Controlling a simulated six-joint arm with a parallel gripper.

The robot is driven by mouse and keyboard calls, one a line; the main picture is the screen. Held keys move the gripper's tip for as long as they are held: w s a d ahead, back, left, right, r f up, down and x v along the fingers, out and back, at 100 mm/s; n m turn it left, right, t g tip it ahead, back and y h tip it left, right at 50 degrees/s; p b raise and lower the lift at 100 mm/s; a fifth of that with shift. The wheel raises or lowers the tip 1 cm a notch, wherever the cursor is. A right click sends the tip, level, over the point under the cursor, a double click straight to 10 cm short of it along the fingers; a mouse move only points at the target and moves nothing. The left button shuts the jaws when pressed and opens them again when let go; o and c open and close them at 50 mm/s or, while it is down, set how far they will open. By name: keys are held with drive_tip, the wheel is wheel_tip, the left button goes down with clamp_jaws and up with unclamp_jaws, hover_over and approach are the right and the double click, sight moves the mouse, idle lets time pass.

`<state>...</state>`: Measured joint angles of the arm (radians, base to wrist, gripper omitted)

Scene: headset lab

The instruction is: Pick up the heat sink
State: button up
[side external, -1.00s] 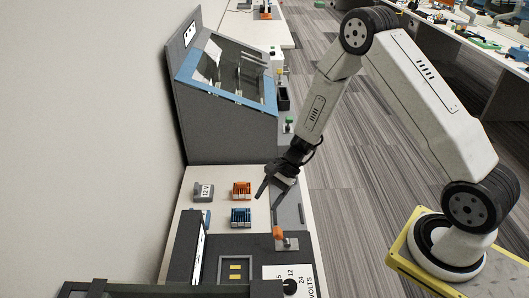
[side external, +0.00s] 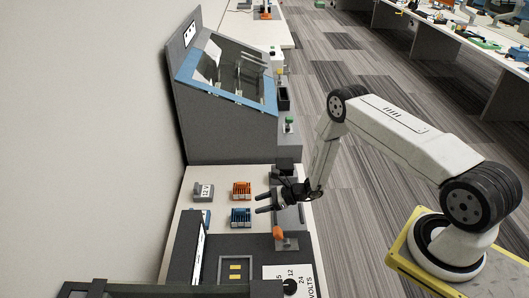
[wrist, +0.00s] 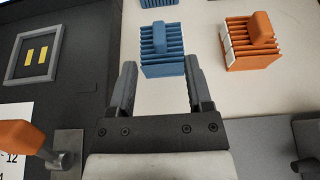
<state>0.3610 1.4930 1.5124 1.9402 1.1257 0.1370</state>
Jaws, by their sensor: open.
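The orange heat sink (side external: 241,190) also shows in the wrist view (wrist: 250,40), to the right of the fingers. My gripper (side external: 263,203) is open and empty, low over the bench and to the right of both blocks in the side view. In the wrist view its fingertips (wrist: 160,72) are close to the blue block's near side; whether they touch is unclear.
An orange-handled lever (side external: 279,233) and a dark panel with a framed yellow-marked recess (side external: 236,270) lie nearer the camera. A grey cabinet (side external: 230,135) with a sloped glass front stands behind.

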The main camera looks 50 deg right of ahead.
sight(243, 209)
drive_tip(key=shift+w, duration=0.1)
drive_tip(key=shift+x, duration=1.25)
drive_tip(key=shift+a+f, duration=0.1)
drive_tip(key=shift+a, duration=0.05)
drive_tip(key=shift+x, duration=2.45)
drive_tip(key=shift+c, duration=0.2)
clamp_jaws()
